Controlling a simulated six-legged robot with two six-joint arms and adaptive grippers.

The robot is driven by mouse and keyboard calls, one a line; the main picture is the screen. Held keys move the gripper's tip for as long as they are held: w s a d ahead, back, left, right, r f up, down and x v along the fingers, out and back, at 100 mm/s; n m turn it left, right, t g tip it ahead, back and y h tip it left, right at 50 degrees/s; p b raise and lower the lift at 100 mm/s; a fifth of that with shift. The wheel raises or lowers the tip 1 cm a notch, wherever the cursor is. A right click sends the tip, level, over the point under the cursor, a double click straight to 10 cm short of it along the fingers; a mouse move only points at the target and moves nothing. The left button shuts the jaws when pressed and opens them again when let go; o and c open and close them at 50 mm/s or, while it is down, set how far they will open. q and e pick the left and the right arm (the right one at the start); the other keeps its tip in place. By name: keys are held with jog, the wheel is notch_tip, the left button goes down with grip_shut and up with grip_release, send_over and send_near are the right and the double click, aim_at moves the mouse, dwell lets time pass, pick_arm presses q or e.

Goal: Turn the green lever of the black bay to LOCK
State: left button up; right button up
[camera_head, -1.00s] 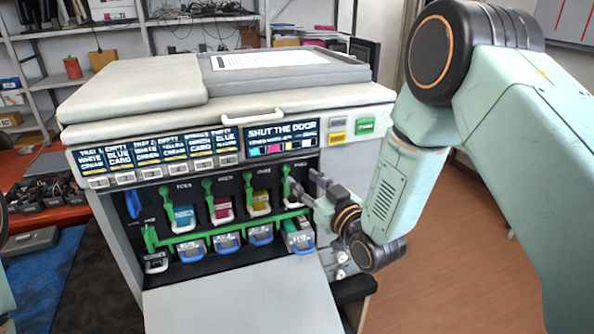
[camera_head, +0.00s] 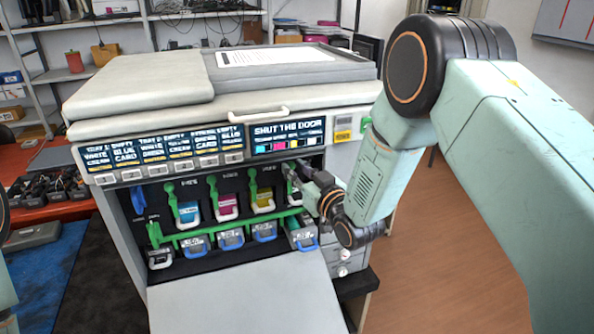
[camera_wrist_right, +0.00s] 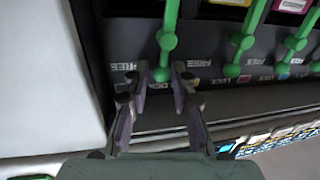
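The black bay (camera_head: 294,195) is the rightmost of the upper bays in the open printer front, partly covered by my right gripper. Its green lever (camera_head: 289,168) shows only in part in the head view. In the right wrist view this green lever (camera_wrist_right: 168,38) runs to a knob that sits between my fingertips. My right gripper (camera_wrist_right: 163,78) is open, with one finger on each side of the knob; contact is unclear. FREE (camera_wrist_right: 121,67) is printed left of the lever there, and a partly covered LOCK lies by the fingers. My left gripper is not visible.
The other green levers (camera_head: 252,180) stand beside the cyan, magenta and yellow bays to the left. A green bar (camera_head: 210,232) runs below them. The printer door (camera_head: 245,290) is folded down in front. A printer screen (camera_head: 285,137) is above the bays.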

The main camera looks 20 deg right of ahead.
jog(key=shift+s+d, duration=0.1)
jog(key=shift+d, duration=0.05)
grip_shut()
jog(key=shift+a+r+n, duration=0.15)
jog(key=shift+a+n, duration=0.25)
jog(key=shift+n, duration=0.6)
jog(key=o, duration=0.5)
grip_release()
jog(key=shift+s+d, duration=0.1)
jog(key=shift+s, duration=0.25)
jog(key=v, duration=1.1)
jog(key=shift+s+r, duration=0.2)
jog(key=shift+r, duration=0.05)
